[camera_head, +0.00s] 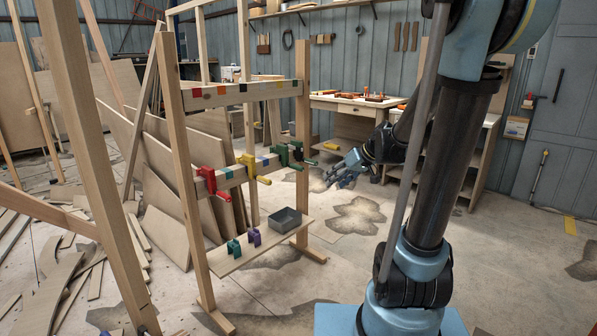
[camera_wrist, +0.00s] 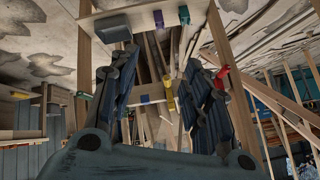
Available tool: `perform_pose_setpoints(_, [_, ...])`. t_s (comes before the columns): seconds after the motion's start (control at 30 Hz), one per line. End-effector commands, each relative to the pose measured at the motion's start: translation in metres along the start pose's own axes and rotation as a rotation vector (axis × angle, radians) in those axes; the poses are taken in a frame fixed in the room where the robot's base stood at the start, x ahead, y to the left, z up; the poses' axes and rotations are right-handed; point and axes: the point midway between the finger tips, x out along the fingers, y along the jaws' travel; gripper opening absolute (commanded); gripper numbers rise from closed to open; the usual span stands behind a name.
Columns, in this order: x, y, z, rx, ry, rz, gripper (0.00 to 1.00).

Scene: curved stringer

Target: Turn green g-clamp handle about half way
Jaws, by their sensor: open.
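The green g-clamp (camera_head: 283,156) sits on the middle rail of the wooden rack, toward its right post. Its handle (camera_head: 297,166) points out toward the right side of the picture. My gripper (camera_head: 346,173) is in front and to the right of the green clamp, apart from it. In the wrist view, which looks upside down, my gripper (camera_wrist: 163,108) is open, its two dark fingers wide apart with nothing held between them.
A yellow clamp (camera_head: 250,166) and a red clamp (camera_head: 211,182) sit farther left on the middle rail (camera_head: 233,178). The lower shelf holds a grey bin (camera_head: 285,220), a teal clip (camera_head: 234,248) and a purple clip (camera_head: 254,237). Floor right of the rack is clear.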

Motion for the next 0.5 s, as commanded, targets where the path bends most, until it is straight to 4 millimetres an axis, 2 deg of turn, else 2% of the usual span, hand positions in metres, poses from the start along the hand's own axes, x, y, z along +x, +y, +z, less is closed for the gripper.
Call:
perform_pose_setpoints(0.1, [0.018,0.011,-0.029,-0.043,0.060,-0.037,0.44])
perform_pose_setpoints(0.5, [0.078,0.051,-0.105,-0.179,0.278,-0.129,0.44])
